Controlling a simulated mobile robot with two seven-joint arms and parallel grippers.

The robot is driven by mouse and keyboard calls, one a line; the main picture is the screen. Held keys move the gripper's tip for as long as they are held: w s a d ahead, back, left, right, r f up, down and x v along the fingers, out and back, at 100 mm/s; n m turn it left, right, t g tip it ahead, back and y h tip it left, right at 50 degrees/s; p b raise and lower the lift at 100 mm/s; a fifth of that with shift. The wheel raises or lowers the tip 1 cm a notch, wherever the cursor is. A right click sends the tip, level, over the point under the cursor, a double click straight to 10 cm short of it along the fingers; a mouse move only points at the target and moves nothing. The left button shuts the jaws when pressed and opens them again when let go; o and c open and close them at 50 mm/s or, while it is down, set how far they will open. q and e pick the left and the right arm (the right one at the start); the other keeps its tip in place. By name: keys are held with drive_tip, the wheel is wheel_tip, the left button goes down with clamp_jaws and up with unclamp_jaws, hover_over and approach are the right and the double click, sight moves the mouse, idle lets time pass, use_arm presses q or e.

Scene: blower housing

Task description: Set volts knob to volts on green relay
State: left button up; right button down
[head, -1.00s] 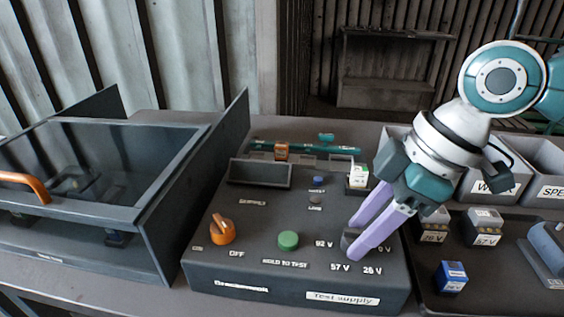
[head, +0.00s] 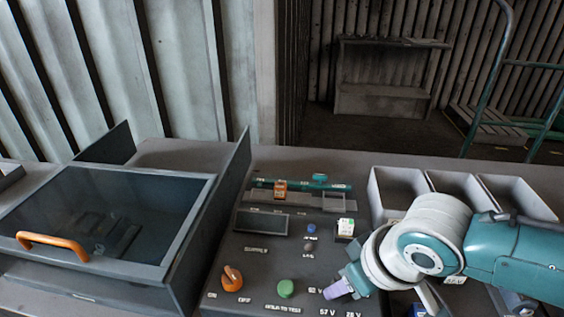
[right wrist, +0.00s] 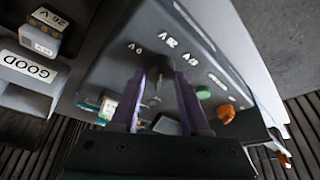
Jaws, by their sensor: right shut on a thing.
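The dark volts knob (right wrist: 158,82) is on the test supply panel (head: 262,262), with volt labels around it. My right gripper (head: 338,290) reaches down to it at the panel's right front. In the right wrist view, the purple fingers (right wrist: 160,95) stand on either side of the knob and are shut on it. The head view hides most of the knob and its pointer direction is unclear. A small white block with green marks (head: 346,228) stands at the panel's right; its voltage print is too small to read. My left gripper is not in view.
The panel also has an orange knob (head: 232,278), a green button (head: 286,289) and an orange block (head: 280,188) by a teal rail. A clear-lidded box (head: 120,215) with an orange handle stands left. Grey bins (head: 400,185) stand right. A GOOD-labelled bin (right wrist: 30,75) shows in the wrist view.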

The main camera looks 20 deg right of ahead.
drive_tip(key=shift+a+r+m+p, duration=0.1)
drive_tip(key=shift+m+p, duration=0.25)
drive_tip(key=shift+m, duration=0.25)
drive_tip(key=shift+c, duration=1.9)
unclamp_jaws()
drive_tip(key=shift+h, duration=0.3)
drive_tip(key=p+v, duration=0.3)
drive_tip(key=v, duration=0.6)
drive_tip(key=shift+s+r, duration=0.2)
drive_tip(key=shift+r, duration=0.15)
